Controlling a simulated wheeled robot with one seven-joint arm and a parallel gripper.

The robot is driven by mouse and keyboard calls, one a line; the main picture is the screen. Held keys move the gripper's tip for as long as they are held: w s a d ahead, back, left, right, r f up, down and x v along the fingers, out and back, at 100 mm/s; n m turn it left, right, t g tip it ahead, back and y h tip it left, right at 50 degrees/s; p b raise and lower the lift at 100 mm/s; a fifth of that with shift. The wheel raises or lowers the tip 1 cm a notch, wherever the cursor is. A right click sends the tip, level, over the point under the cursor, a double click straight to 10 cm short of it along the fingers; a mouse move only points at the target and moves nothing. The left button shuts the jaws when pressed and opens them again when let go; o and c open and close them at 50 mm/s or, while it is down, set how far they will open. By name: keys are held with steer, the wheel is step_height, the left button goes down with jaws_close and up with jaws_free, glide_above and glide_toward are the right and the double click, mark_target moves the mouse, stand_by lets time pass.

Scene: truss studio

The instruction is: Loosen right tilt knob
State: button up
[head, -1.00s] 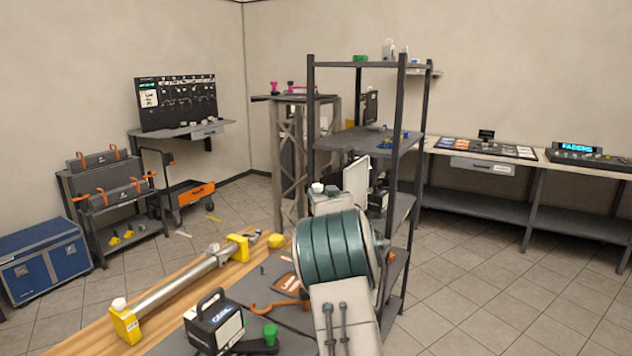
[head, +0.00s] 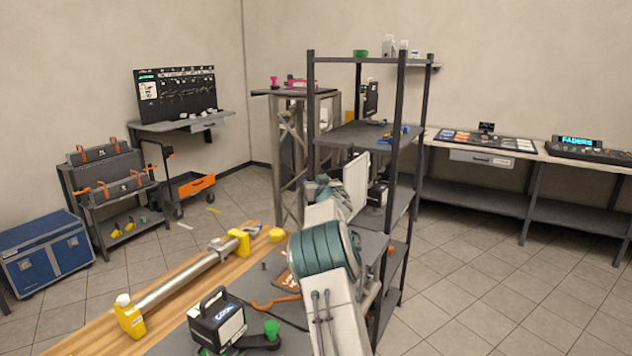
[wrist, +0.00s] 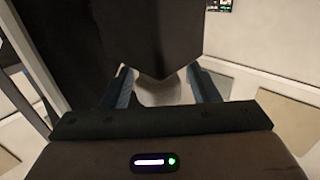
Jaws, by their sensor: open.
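My gripper (wrist: 162,92) shows in the wrist view with its two blue-grey fingers apart. A large dark body (wrist: 155,35) fills the upper middle of that view, just beyond the fingers. A pale rounded part (wrist: 163,93) shows between the fingers, below the dark body's lower edge. I cannot tell whether it is the right tilt knob, or whether anything touches the fingers. In the head view my arm reaches toward the rack, and my gripper cannot be made out there. No tilt knob can be clearly identified in the head view.
A dark shelving rack (head: 401,130) stands ahead, with a pale panel (head: 357,180) near my arm. A truss stand (head: 290,160) with pink knobs (head: 297,82) on top is left of it. The wooden bench (head: 95,340) is near left. Floor (head: 480,290) to the right is clear.

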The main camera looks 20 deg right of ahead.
steer(key=c, duration=1)
steer(key=shift+o, duration=0.2)
steer(key=shift+r+y+p, duration=0.2)
steer(key=shift+y+p, duration=0.1)
steer(key=shift+p, duration=0.3)
steer(key=shift+r+n+y+p, duration=0.15)
steer(key=shift+n+y+p, duration=0.45)
steer(key=shift+p, duration=0.5)
steer(key=n+y+p, duration=0.1)
steer(key=y+p, duration=0.2)
steer(key=p, duration=0.1)
steer(key=shift+a+n, duration=0.1)
steer(key=shift+n, duration=0.3)
steer(key=n+y+p, duration=0.2)
steer(key=y, duration=0.1)
steer(key=shift+a+g+p, duration=0.2)
steer(key=shift+g+p, duration=0.1)
steer(key=shift+p, duration=0.05)
steer(key=shift+s+a+f+n+g+y+p, duration=0.1)
steer(key=shift+f+n+g+y+p, duration=0.1)
steer(key=shift+n+g+y, duration=0.3)
steer(key=shift+a+f+n+g+y+p, duration=0.1)
steer(key=shift+n+g+y+p, duration=0.1)
steer(key=shift+n+y, duration=0.5)
steer(key=shift+y, duration=0.6)
